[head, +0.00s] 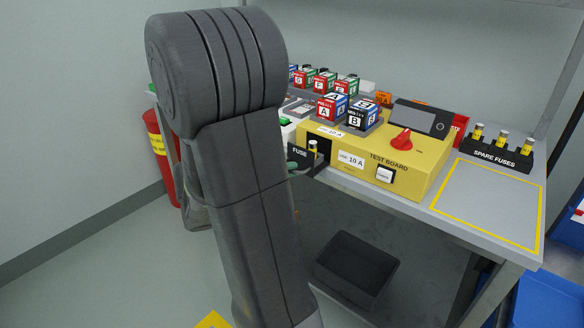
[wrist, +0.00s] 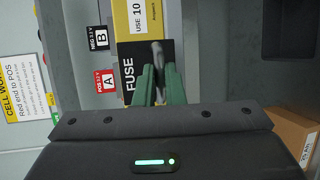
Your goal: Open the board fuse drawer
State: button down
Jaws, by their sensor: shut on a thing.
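The yellow test board (head: 375,163) stands on the bench, with a dark fuse slot at its left end. In the wrist view the drawer's black front (wrist: 128,75) lies beside the board's yellow face (wrist: 136,18). My gripper (wrist: 160,82) has its green fingers shut on the drawer's handle, which they partly cover. In the head view my arm hides most of the gripper.
A dark open bin (head: 357,268) stands under the bench. Cell blocks (head: 331,107) sit behind the board, and a spare fuses rack (head: 497,150) stands at the right. The yellow-outlined area (head: 490,200) is empty. A red cylinder (head: 158,150) stands at the left.

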jog(key=c, duration=1.5)
grip_release()
jog(key=shift+a, duration=0.1)
jog(key=p+v, duration=0.2)
jog(key=v, duration=1.1)
jog(key=shift+s+a, duration=0.25)
jog(key=b+x, duration=0.2)
jog(key=x, duration=1.2)
jog(key=shift+r, duration=0.1)
